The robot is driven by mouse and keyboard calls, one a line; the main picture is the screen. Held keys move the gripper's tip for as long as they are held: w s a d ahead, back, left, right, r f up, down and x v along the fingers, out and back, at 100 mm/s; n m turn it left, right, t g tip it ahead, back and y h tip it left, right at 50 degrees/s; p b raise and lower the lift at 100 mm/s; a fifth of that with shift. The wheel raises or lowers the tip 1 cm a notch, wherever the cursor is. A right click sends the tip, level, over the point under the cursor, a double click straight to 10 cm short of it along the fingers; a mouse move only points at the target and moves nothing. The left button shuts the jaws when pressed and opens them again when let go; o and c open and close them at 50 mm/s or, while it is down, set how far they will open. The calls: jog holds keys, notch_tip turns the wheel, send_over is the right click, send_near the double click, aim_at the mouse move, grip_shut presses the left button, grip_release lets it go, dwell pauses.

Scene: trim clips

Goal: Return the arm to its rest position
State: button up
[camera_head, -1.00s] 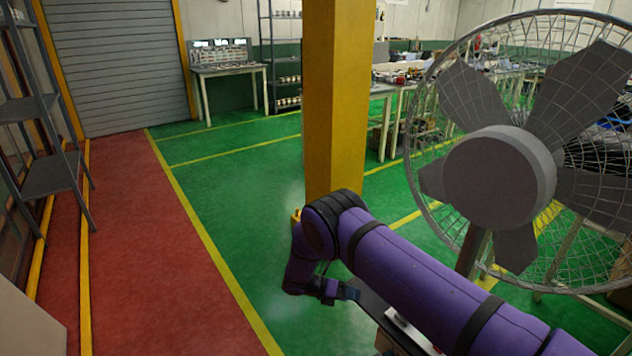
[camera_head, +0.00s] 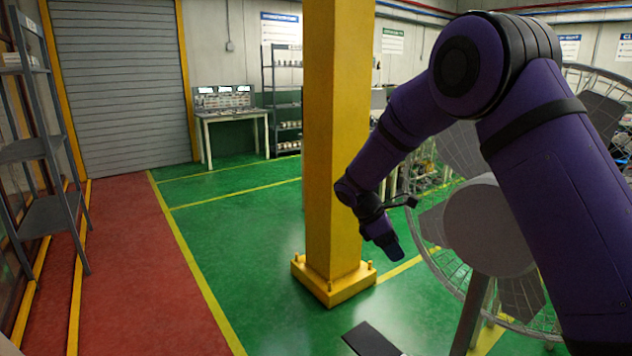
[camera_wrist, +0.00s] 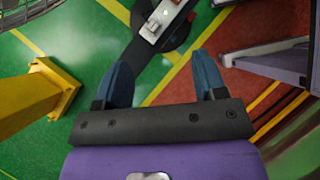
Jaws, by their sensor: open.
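My purple arm is raised and bent at the right of the head view, with its elbow high near the top. My gripper (camera_head: 384,240) hangs at the arm's far end, pointing down in front of the yellow pillar (camera_head: 335,150). In the wrist view my gripper (camera_wrist: 163,82) shows two blue fingers spread apart, with nothing between them. The fingers are open above the floor.
A large grey fan (camera_head: 490,228) stands close behind my arm at the right. The pillar's yellow base (camera_head: 333,281) stands on the green floor. A metal shelf (camera_head: 48,215) is at the left. The red walkway (camera_head: 130,270) and green floor (camera_head: 235,230) left of the pillar are clear.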

jog(key=s+d+r+m+t+y, duration=0.15)
jog(key=s+d+r+m, duration=0.25)
jog(key=s+r, duration=0.45)
jog(key=s+d+r+m+t+y, duration=0.1)
jog(key=s+d+r+m+y, duration=0.25)
jog(key=s+r, duration=0.5)
jog(key=s+d+r+m+t+y, duration=0.1)
jog(key=s+m, duration=0.3)
jog(key=s, duration=0.6)
jog(key=s+d+r+m+t, duration=0.3)
jog(key=s+r+m, duration=0.1)
jog(key=s, duration=0.6)
jog(key=shift+m+y, duration=0.4)
jog(key=shift+m, duration=0.35)
